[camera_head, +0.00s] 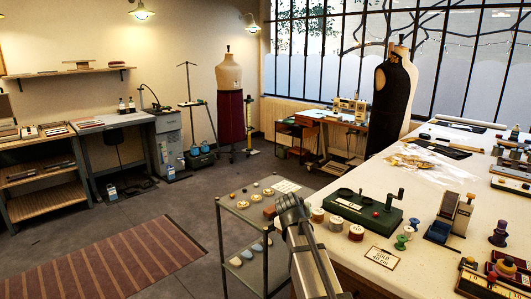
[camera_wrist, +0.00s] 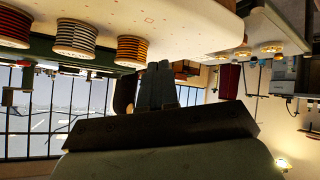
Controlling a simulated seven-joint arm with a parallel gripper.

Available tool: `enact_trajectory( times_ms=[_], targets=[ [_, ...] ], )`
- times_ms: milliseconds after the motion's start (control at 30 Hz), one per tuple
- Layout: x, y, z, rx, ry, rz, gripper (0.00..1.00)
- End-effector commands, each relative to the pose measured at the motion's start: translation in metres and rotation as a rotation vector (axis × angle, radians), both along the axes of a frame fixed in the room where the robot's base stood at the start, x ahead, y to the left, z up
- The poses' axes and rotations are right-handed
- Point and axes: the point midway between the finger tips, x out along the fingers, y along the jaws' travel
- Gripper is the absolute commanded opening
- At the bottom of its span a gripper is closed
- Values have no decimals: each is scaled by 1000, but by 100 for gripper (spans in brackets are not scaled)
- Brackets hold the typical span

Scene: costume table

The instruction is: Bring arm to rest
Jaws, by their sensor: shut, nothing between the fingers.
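My gripper (camera_head: 289,207) is raised at the table's near left edge, between the low metal cart and the thread spools. In the wrist view, which is upside down, its dark fingers (camera_wrist: 160,72) are together with nothing between them. The work table (camera_head: 440,175) has a pale top. Thread spools (camera_head: 336,223) stand in a row on it just right of my gripper. They also show in the wrist view, one with orange thread (camera_wrist: 131,50). In the head view the gripper looks close to the nearest spool; I cannot tell the exact gap.
The metal cart (camera_head: 245,225) holds small items to the left. Dress forms (camera_head: 229,100) stand behind. The floor (camera_head: 150,210) around the striped rug is open.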

Motion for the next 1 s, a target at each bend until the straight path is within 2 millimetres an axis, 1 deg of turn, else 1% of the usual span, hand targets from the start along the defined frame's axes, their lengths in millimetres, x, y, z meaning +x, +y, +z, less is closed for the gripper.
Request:
enact_trajectory(
  times_ms=[33, 67, 100, 167, 200, 267, 300, 367, 400, 467, 500, 567, 600, 633, 700, 767, 800, 867, 1000],
  targets=[
    [2, 29, -13, 10, 2, 41, 0],
    [1, 43, -23, 20, 7, 60, 0],
    [-1, 58, -39, 38, 20, 81, 0],
    [-6, 74, -62, 67, 45, 100, 0],
    [-10, 83, -77, 89, 65, 109, 0],
    [-17, 95, -101, 121, 97, 122, 0],
    [-23, 103, -118, 142, 120, 130, 0],
    [-32, 114, -143, 175, 157, 139, 0],
    [-39, 120, -159, 195, 180, 144, 0],
    [-50, 125, -184, 217, 219, 147, 0],
    [-57, 126, -200, 227, 246, 146, 0],
    [-69, 124, -223, 238, 285, 144, 0],
    [-78, 120, -239, 242, 313, 139, 0],
    [-84, 117, -250, 242, 333, 136, 0],
    [-100, 106, -275, 238, 382, 125, 0],
    [-114, 95, -297, 233, 425, 115, 0],
    [-124, 88, -311, 230, 453, 108, 0],
    [-140, 78, -331, 226, 495, 100, 0],
    [-179, 56, -374, 219, 595, 79, 0]
  ],
)
